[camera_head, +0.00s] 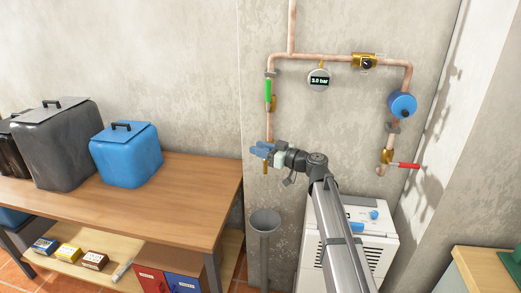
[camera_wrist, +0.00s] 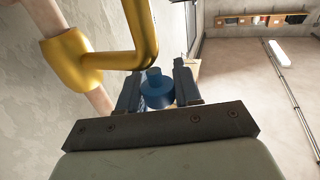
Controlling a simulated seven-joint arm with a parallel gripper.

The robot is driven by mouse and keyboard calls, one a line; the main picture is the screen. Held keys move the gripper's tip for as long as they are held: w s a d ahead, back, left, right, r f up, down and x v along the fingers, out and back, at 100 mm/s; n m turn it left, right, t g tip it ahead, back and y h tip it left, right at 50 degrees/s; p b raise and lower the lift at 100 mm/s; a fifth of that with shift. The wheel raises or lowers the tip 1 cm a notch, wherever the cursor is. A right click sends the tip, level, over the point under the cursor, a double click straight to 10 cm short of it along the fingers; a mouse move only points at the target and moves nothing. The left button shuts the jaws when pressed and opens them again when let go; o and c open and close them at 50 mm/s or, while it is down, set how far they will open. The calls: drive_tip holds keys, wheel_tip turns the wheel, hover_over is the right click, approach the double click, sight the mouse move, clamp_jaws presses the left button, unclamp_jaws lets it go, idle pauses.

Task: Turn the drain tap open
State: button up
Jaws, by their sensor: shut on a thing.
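The drain tap is a brass fitting at the low end of the left copper pipe. Its spout (camera_head: 265,167) points down in the head view, and the brass body (camera_wrist: 75,60) and bent spout fill the upper left of the wrist view. A round blue knob (camera_wrist: 157,88) sits between my fingers. My gripper (camera_head: 262,150) is at the tap, shut on the blue knob; it also shows in the wrist view (camera_wrist: 158,92). In the head view my fingers partly hide the knob, and how far it is turned cannot be told.
A grey standpipe (camera_head: 264,222) stands below the tap. Above are a green lever (camera_head: 268,91) and a gauge (camera_head: 319,78) reading 3.0 bar. A red-handled valve (camera_head: 402,165) is at right, above a white appliance (camera_head: 378,245). A wooden bench (camera_head: 190,185) stands left.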

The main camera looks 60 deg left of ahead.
drive_tip(key=shift+w+a+m+t+y, duration=0.1)
drive_tip(key=shift+w+m+t+y, duration=0.1)
drive_tip(key=shift+m+t, duration=1.35)
drive_tip(key=shift+w+d+m+t+y, duration=0.15)
drive_tip(key=shift+m+t, duration=0.7)
drive_tip(key=shift+t, duration=1.35)
drive_tip(key=shift+w+a+m+t+y, duration=0.15)
drive_tip(key=shift+w+m+t+y, duration=0.1)
drive_tip(key=shift+m+t, duration=1.3)
drive_tip(key=shift+w+t, duration=0.1)
drive_tip(key=shift+t, duration=0.6)
drive_tip(key=o, duration=1)
drive_tip(key=shift+c, duration=0.2)
drive_tip(key=v, duration=1.4)
drive_tip(key=shift+r, duration=0.1)
